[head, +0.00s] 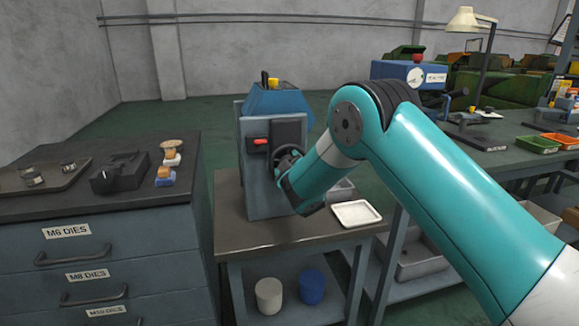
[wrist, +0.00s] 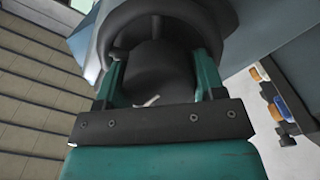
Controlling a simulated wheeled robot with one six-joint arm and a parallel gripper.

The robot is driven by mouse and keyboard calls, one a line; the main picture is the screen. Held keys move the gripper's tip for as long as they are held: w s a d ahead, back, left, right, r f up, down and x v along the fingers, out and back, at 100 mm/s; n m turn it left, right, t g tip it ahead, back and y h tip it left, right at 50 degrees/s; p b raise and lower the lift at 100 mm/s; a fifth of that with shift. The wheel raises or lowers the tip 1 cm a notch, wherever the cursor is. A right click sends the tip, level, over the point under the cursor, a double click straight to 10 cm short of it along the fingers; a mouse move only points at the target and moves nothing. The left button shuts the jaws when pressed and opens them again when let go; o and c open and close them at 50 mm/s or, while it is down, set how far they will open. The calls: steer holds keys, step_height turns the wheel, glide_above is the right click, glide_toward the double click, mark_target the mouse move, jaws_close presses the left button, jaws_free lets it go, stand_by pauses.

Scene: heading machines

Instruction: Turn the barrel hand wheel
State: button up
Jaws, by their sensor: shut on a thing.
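The barrel hand wheel (head: 288,153) is a dark round wheel on the front of the blue-grey machine (head: 262,190), which stands on a small table. My gripper is at the wheel, coming in from the right, with its fingertips mostly hidden in the head view. In the wrist view my gripper (wrist: 159,64) has its two teal fingers on either side of the wheel's dark middle, inside the rim of the hand wheel (wrist: 190,14). It is shut on the wheel. A small pale mark shows between the fingers.
A red-handled lever (head: 261,142) sits left of the wheel. A white tray (head: 357,213) lies on the table, right of the machine. A die cabinet (head: 100,240) stands left, with a tray and small parts on top. A workbench (head: 490,150) stands right.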

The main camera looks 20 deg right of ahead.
stand_by(0.4)
steer(key=o, duration=0.9)
steer(key=s+b, duration=0.9)
steer(key=s, duration=0.8)
steer(key=shift+s+a+f, duration=0.1)
steer(key=shift+s, duration=0.1)
